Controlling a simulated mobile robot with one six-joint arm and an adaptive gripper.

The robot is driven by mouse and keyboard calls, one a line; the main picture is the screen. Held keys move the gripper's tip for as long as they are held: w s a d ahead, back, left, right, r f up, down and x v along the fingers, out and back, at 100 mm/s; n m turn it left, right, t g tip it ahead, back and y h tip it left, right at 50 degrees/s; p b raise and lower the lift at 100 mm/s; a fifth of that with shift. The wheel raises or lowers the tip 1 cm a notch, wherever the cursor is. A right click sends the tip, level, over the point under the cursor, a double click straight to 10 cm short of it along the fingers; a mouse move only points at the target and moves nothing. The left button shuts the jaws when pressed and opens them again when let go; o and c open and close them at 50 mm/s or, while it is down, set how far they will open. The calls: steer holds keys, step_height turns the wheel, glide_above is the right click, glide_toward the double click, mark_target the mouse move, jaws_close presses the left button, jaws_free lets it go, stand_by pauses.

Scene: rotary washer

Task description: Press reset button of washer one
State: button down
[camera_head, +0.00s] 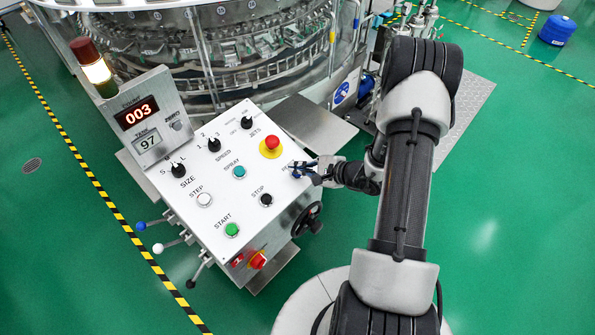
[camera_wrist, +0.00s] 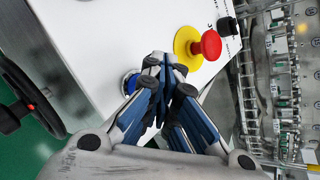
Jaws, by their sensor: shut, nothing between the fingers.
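The washer's white control panel (camera_head: 221,190) fills the middle of the head view. A blue button (camera_wrist: 130,82) shows in the wrist view, partly hidden behind my fingers. In the head view my gripper covers most of this spot, and the label beside it is too small and covered to read. My gripper (camera_head: 302,170) is over the panel's right edge, its fingers closed and empty. In the wrist view the fingertips (camera_wrist: 160,62) are just beside the blue button, close to the panel. I cannot tell whether they touch the panel or the button.
A red emergency button on a yellow base (camera_head: 271,147) is close to my fingers. The green START (camera_head: 232,230), black STOP (camera_head: 266,200), teal SPRAY (camera_head: 239,172) and white STEP (camera_head: 204,200) buttons are nearby. A black handwheel (camera_head: 308,218) sticks out from the panel box's right side.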

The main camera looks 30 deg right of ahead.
steer(key=shift+w+f+b, duration=0.1)
steer(key=shift+f+b, duration=0.25)
steer(key=shift+b, duration=0.1)
steer(key=shift+w+a+f, duration=0.1)
steer(key=shift+f, duration=0.3)
stand_by(0.6)
steer(key=shift+r, duration=0.1)
steer(key=shift+s+r+p, duration=0.25)
steer(key=shift+r+p, duration=0.1)
steer(key=shift+r, duration=0.4)
steer(key=r+p, duration=0.1)
steer(key=r, duration=0.2)
steer(key=s+r+p, duration=0.1)
steer(key=shift+s+d+r+p, duration=0.1)
steer(key=shift+d+r+p, duration=0.2)
steer(key=shift+r+p, duration=0.1)
stand_by(0.6)
